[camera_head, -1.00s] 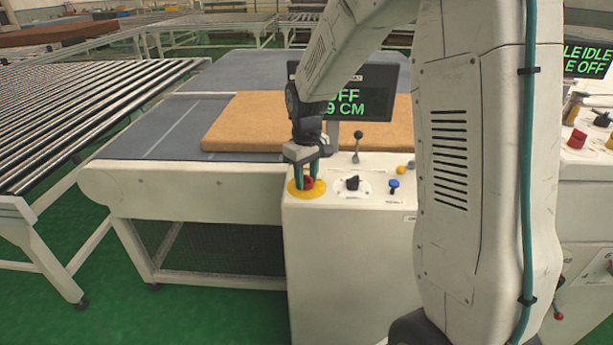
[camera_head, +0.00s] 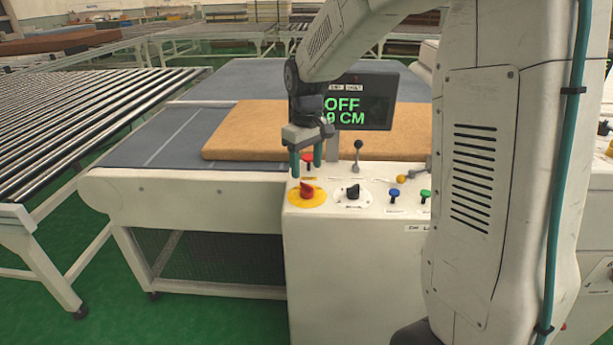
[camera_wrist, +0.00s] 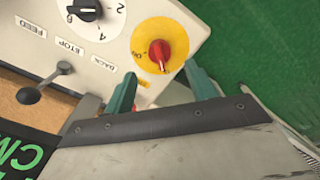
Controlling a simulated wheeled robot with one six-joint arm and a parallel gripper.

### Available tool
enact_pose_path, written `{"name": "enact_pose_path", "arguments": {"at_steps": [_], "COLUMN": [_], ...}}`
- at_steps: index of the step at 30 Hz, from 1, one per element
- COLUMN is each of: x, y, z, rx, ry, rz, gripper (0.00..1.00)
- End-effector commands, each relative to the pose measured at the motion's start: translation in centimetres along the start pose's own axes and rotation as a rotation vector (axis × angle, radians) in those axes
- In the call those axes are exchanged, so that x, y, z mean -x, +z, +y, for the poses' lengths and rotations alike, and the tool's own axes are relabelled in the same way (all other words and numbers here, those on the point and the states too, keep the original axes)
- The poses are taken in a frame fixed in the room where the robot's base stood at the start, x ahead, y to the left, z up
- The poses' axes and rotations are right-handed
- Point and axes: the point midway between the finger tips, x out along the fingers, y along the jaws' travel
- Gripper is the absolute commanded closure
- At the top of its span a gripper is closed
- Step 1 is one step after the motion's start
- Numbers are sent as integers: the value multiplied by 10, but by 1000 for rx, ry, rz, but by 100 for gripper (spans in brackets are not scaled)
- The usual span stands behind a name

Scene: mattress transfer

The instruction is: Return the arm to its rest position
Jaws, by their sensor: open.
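My gripper (camera_head: 306,166) is open and empty, with its two green fingers pointing down. It hangs above the white control console, apart from the red knob (camera_head: 307,190) on its yellow disc. In the wrist view the red knob (camera_wrist: 160,52) sits on the yellow plate beyond the fingers (camera_wrist: 163,88), with nothing between them. My arm reaches from the right side of the head view and bends down to the console.
The console (camera_head: 350,260) carries a black dial (camera_head: 353,192), a lever (camera_head: 358,157), blue and green buttons and a screen (camera_head: 362,103) reading OFF. An orange-brown mattress (camera_head: 240,132) lies on the grey conveyor (camera_head: 150,150) behind. A roller conveyor (camera_head: 80,110) stands at left.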

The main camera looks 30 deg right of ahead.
Motion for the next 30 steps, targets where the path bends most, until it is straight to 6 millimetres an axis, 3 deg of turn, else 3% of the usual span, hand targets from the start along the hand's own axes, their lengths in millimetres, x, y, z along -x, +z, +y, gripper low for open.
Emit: {"name": "enact_pose_path", "arguments": {"at_steps": [5, 21, 25, 30], "x": [11, 11, 0, 21], "y": [0, 1, 29, 87], "z": [0, -1, -12, -41], "rx": [0, -21, -95, -179], "ry": [0, -2, -26, -30], "rz": [0, -6, -76, -110], "gripper": [44, 44, 44, 44]}}
